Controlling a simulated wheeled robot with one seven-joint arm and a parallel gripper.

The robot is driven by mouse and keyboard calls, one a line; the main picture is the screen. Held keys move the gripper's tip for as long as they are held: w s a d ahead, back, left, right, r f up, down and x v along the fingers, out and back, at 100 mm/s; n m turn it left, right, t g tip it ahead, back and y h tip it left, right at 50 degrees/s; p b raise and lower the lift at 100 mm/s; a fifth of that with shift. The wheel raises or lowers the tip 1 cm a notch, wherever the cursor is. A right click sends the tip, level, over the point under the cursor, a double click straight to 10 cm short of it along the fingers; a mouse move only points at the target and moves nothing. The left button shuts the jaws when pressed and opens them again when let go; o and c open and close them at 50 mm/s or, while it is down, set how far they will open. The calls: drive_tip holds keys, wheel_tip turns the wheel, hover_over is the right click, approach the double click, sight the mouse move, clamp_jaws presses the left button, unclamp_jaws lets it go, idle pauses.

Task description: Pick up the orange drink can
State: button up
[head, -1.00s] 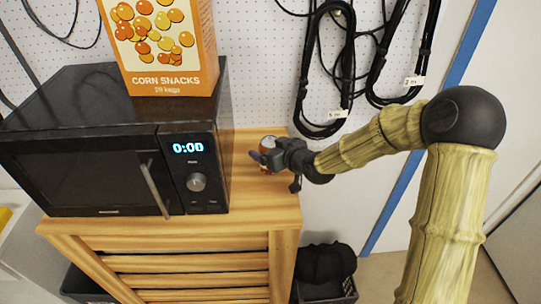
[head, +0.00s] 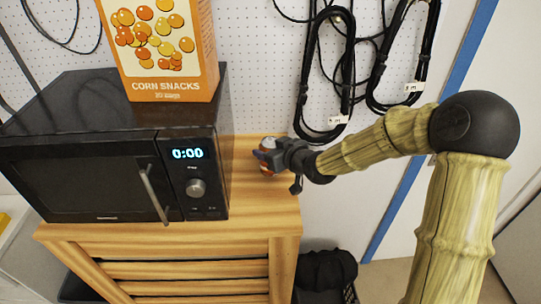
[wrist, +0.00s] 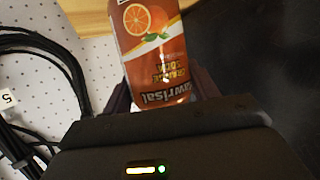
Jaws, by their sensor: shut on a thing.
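The orange drink can (wrist: 155,60) fills the upper middle of the wrist view, with an orange-fruit picture on its label. In the head view the can (head: 266,144) shows only in part, its rest hidden behind my gripper (head: 270,158). The can is at the right end of the wooden cabinet top. My gripper is shut on the can, with a dark finger on each side of it in the wrist view (wrist: 160,98). I cannot tell whether the can's base touches the wood.
A black microwave (head: 90,172) stands left of the can, with a corn snacks box (head: 165,88) on top. The wooden cabinet (head: 265,212) has bare top around the can. Black cables (head: 322,75) hang on the pegboard wall behind.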

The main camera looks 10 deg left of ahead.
wheel_tip(320, 180, up, 8)
drive_tip(key=shift+r+b, duration=0.15)
drive_tip(key=shift+b, duration=0.4)
idle(0.3)
